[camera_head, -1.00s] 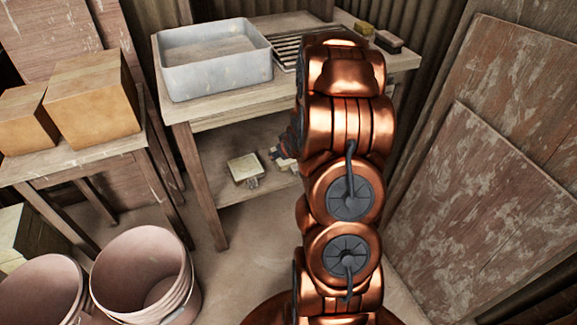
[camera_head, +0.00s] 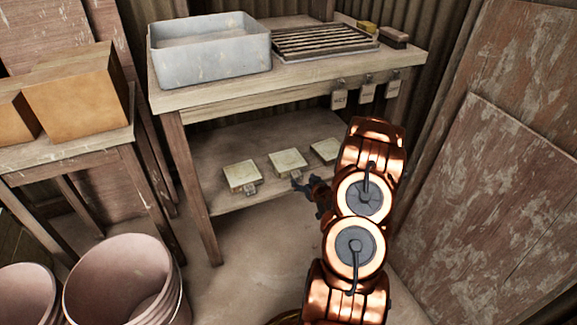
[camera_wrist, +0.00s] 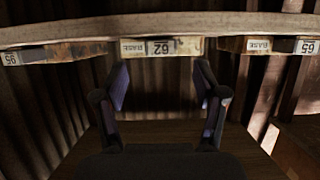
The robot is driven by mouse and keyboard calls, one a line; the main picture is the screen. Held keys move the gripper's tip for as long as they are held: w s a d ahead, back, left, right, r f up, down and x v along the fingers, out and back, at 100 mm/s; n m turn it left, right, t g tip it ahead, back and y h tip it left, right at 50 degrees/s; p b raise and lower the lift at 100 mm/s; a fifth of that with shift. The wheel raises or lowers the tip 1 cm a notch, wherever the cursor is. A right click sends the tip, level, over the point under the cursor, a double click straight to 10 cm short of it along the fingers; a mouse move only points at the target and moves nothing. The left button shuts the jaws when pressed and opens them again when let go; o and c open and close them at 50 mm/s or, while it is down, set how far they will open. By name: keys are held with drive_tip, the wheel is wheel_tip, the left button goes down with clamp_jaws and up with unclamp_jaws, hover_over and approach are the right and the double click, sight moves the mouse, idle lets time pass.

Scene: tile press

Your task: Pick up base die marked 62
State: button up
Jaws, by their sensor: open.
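Three pale square dies lie on the lower shelf in the head view. The middle die (camera_head: 287,161) appears to be the base die marked 62. In the wrist view the base die's label (camera_wrist: 162,47) faces me at the centre, with its lettering upside down. My gripper (camera_head: 301,184) is just in front of the shelf, near the middle die and apart from it. In the wrist view my gripper (camera_wrist: 162,76) is open and empty, its two fingers on either side of the line to the 62 label.
The tabletop (camera_head: 195,95) overhangs the lower shelf (camera_head: 228,207). Tags hang from its front. Pink buckets (camera_head: 118,280) stand at lower left.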

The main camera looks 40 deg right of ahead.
sight(297, 174)
drive_tip(key=shift+r+b+x, duration=0.15)
drive_tip(key=shift+b+x, duration=0.45)
drive_tip(key=shift+x, duration=0.9)
drive_tip(key=shift+r+b+x, duration=0.15)
drive_tip(key=shift+b+x, duration=0.4)
drive_tip(key=shift+x, duration=0.95)
drive_tip(key=shift+w, duration=0.15)
clamp_jaws()
